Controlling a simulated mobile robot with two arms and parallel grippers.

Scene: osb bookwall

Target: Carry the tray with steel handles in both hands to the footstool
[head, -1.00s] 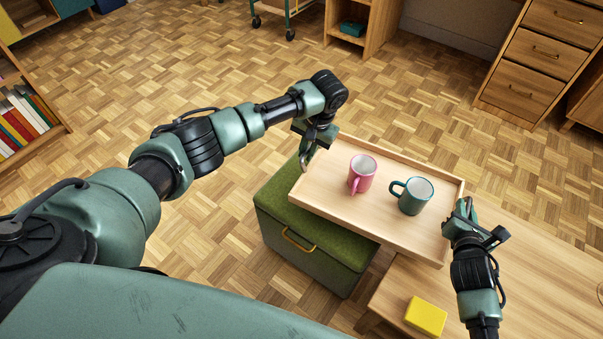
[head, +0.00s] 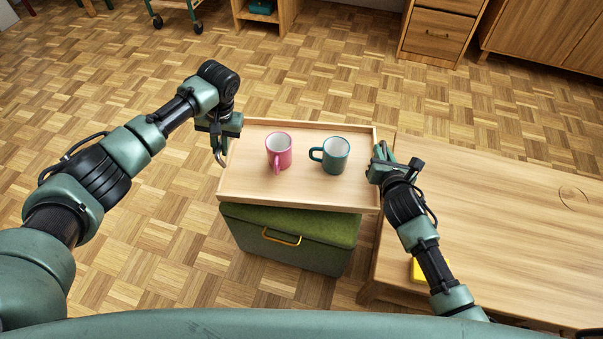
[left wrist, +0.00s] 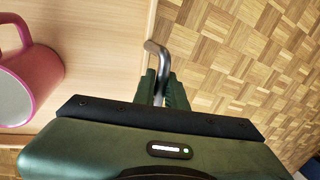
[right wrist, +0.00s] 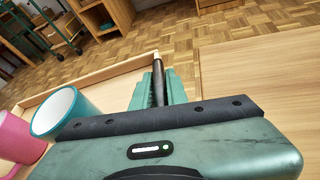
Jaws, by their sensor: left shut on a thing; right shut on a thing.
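The wooden tray (head: 300,192) is held level between my two grippers, with a pink mug (head: 279,151) and a teal mug (head: 331,155) standing upright on it. My left gripper (head: 221,150) is shut on the steel handle (left wrist: 156,56) at the tray's left end. My right gripper (head: 379,165) is shut on the handle at the right end, which looks dark in the right wrist view (right wrist: 158,75). The green footstool (head: 290,232) with a yellow front pull is below the tray. The tray hides most of its top; whether they touch I cannot tell.
A low wooden table (head: 490,220) stands close on the right, beside the footstool. A yellow block (head: 416,270) on it is partly hidden by my right arm. Drawers (head: 437,32) and a shelf unit (head: 265,14) stand at the back. The floor at left is open.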

